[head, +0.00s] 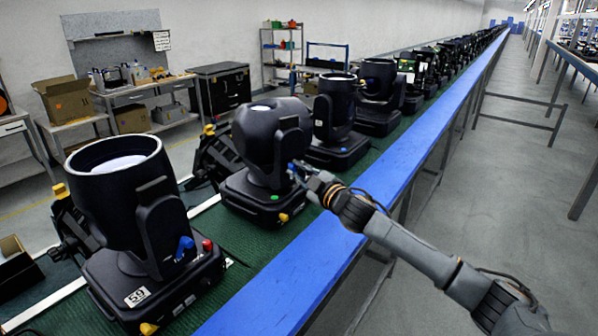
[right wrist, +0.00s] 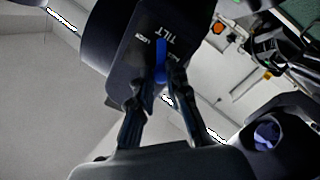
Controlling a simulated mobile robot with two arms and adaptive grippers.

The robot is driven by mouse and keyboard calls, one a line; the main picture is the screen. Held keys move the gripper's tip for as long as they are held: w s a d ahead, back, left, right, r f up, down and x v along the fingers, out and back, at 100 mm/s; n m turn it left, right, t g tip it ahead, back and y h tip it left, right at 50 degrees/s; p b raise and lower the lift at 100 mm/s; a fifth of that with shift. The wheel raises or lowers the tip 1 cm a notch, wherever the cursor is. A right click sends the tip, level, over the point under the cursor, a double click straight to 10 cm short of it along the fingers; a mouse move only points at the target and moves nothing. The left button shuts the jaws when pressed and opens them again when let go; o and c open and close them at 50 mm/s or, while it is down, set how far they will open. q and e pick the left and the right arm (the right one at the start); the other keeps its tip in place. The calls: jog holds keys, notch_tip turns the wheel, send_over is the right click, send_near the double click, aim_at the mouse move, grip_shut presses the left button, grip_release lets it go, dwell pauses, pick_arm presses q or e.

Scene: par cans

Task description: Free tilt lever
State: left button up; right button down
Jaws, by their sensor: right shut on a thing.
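The blue tilt lever (right wrist: 161,62) sits on the dark yoke arm of a moving-head light, below the printed word TILT in the right wrist view. My right gripper (right wrist: 158,80) is shut on the lever, one finger on each side. In the head view my right gripper (head: 298,172) reaches the side of the second light (head: 262,150) from the front and hides most of its lever. This light stands upright on its base, with a green dot and a yellow latch low on it. My left gripper is not in view.
A nearer light (head: 125,215), labelled 59, with its own blue lever (head: 184,246), stands at the left front. More lights line the green bench top (head: 285,232) behind. A blue rail (head: 300,275) edges the bench. The grey floor at right is open.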

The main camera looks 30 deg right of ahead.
jog(key=c, duration=1.3)
grip_release()
jog(key=s, duration=1.2)
jog(key=shift+d, duration=0.2)
